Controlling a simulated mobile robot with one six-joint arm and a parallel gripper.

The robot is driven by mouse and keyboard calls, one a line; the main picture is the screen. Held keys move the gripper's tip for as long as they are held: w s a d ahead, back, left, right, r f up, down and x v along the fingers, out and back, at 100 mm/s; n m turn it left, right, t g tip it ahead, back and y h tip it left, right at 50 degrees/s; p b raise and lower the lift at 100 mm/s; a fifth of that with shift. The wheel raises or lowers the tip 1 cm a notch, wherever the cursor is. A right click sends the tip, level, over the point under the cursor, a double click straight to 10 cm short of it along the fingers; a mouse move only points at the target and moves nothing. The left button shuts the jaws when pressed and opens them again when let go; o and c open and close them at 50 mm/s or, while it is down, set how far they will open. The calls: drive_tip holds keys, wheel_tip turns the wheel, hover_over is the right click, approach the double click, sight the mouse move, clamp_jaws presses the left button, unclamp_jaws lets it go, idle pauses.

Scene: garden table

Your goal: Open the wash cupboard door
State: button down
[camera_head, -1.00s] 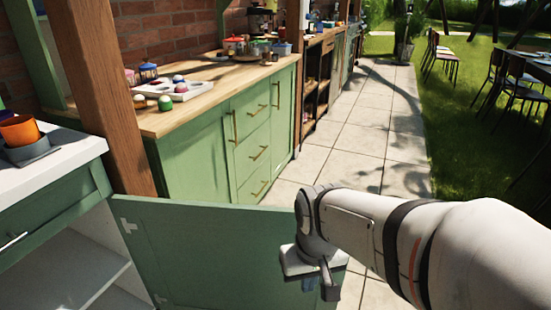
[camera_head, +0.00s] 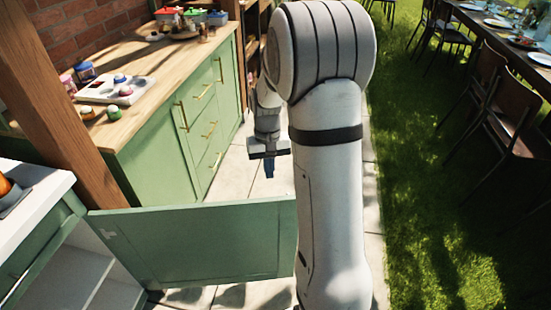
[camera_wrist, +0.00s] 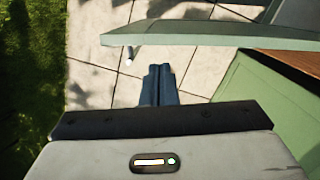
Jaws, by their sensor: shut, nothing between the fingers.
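The wash cupboard door (camera_head: 200,243) is a green panel standing wide open, swung out from the white-topped cupboard (camera_head: 62,187) at the left. White shelves (camera_head: 75,268) show inside the cupboard. My gripper (camera_head: 269,168) points down beyond the door's far side, apart from it and holding nothing. In the wrist view my gripper (camera_wrist: 158,84) has its blue-grey fingers together above the paving. The door's top edge (camera_wrist: 200,40) crosses the upper part of that view, with a small handle end (camera_wrist: 131,55) beside it. My arm hides the door's right end in the head view.
A green counter (camera_head: 180,125) with a wooden top and drawers stands behind the door. A wooden post (camera_head: 65,110) rises by the hinge side. Paving (camera_head: 240,180) is clear around the gripper. Grass, chairs (camera_head: 510,130) and a long table lie at the right.

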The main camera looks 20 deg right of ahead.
drive_tip(key=w+d+m+g+p, duration=0.1)
drive_tip(key=w+d+p, duration=0.4)
drive_tip(key=p, duration=0.2)
drive_tip(key=s+f+p, duration=0.2)
drive_tip(key=s+f, duration=0.3)
drive_tip(key=f, duration=0.5)
drive_tip(key=shift+s+a+f+y, duration=0.2)
drive_tip(key=shift+s+a+y, duration=0.15)
drive_tip(key=shift+a, duration=0.1)
